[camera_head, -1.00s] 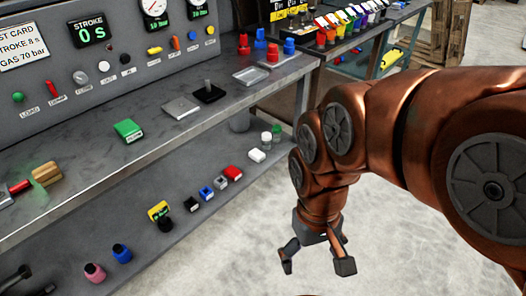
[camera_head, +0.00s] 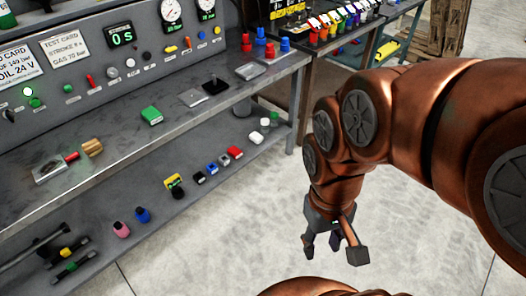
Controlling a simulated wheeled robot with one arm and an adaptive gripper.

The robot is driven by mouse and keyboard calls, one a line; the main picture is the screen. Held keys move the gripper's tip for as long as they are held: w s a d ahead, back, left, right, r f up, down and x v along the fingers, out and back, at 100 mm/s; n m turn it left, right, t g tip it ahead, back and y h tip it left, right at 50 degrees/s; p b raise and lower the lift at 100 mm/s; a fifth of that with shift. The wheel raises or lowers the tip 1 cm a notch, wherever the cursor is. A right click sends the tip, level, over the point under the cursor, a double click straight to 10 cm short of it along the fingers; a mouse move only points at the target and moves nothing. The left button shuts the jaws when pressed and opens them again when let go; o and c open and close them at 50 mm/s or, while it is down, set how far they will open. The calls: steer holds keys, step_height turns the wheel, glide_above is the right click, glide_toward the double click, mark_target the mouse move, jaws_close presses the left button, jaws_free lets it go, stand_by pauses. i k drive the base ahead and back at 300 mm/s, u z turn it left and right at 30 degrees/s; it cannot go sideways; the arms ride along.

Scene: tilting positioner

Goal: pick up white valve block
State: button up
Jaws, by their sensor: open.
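The white valve block (camera_head: 257,138) is a small white piece at the right end of a row of small blocks on the lower shelf of the grey bench. A red block (camera_head: 235,152), a blue block (camera_head: 211,168) and a black block (camera_head: 199,177) sit to its left. My gripper (camera_head: 334,250) is open and empty, pointing down over the bare floor. In the picture it is right of and below the white block, clear of the shelf.
A white-capped bottle (camera_head: 265,122) and a green-capped one stand just behind the white block. The bench top (camera_head: 130,150) overhangs the lower shelf and holds a green box (camera_head: 152,115). A bench leg (camera_head: 299,110) stands right of the block. Floor in front is clear.

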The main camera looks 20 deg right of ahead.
mark_target(255, 137)
steer(key=u, duration=0.1)
steer(key=k, duration=0.45)
steer(key=z, duration=1.35)
steer(key=i, duration=2)
steer(key=u, duration=1.1)
steer(key=i, duration=0.6)
steer(key=u, duration=0.6)
